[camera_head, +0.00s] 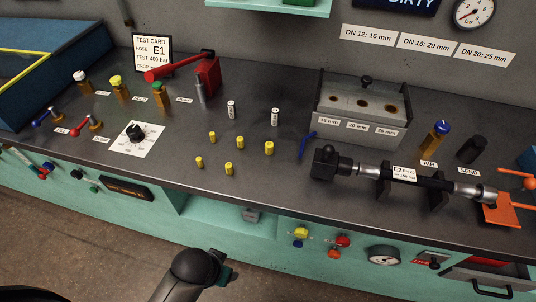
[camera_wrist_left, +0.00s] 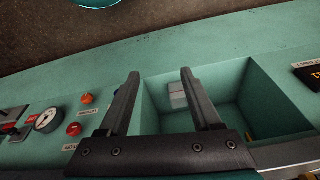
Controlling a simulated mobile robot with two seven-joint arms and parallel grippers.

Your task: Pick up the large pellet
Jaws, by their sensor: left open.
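Several small yellow cylindrical pellets stand on the dark bench top in the head view. The right one (camera_head: 269,147) looks the largest; the others, such as the front one (camera_head: 228,169), look slightly smaller. My left gripper (camera_wrist_left: 159,73) shows in the left wrist view with its two dark fingers apart and nothing between them. It faces the green bench front near an open recess, away from the pellets. In the head view, part of my dark arm shows at the bottom, in front of the bench; its fingers cannot be made out. My right gripper is not in view.
Two white labelled cylinders (camera_head: 231,109) stand behind the pellets. A blue tool (camera_head: 306,145), a grey block with holes (camera_head: 360,110) and a hose assembly (camera_head: 405,174) are to the right. A dial plate (camera_head: 136,139) lies left. The bench's front edge (camera_head: 200,184) is clear before the pellets.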

